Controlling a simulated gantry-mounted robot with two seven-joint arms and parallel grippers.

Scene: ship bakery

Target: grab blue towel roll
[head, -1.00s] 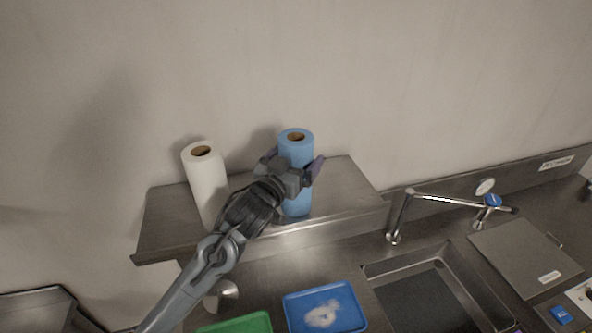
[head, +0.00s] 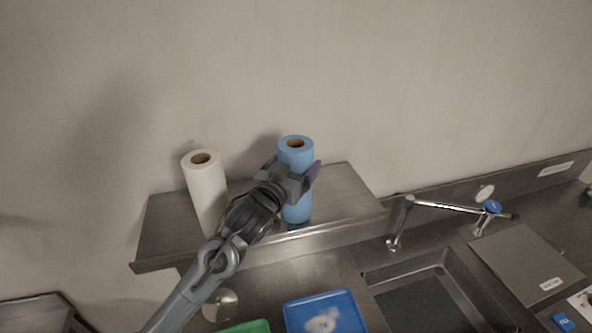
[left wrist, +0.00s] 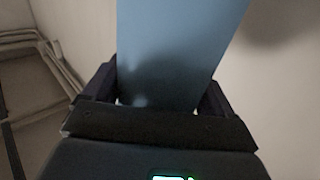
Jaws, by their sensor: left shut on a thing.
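The blue towel roll (head: 296,151) stands upright on the metal shelf (head: 345,200) in the head view. My left gripper (head: 294,172) is shut on the roll, with a finger on each side at about its middle height. In the left wrist view the blue roll (left wrist: 175,55) fills the space between the two fingers (left wrist: 158,100). My gripper and wrist hide part of the roll. I cannot tell whether its base touches the shelf. My right gripper is not in view.
A white towel roll (head: 207,185) stands on the shelf left of my gripper, close to my forearm. Below are a blue tray (head: 340,300), a green tray (head: 245,328), a sink (head: 455,265) and a faucet (head: 400,225). The wall is close behind the shelf.

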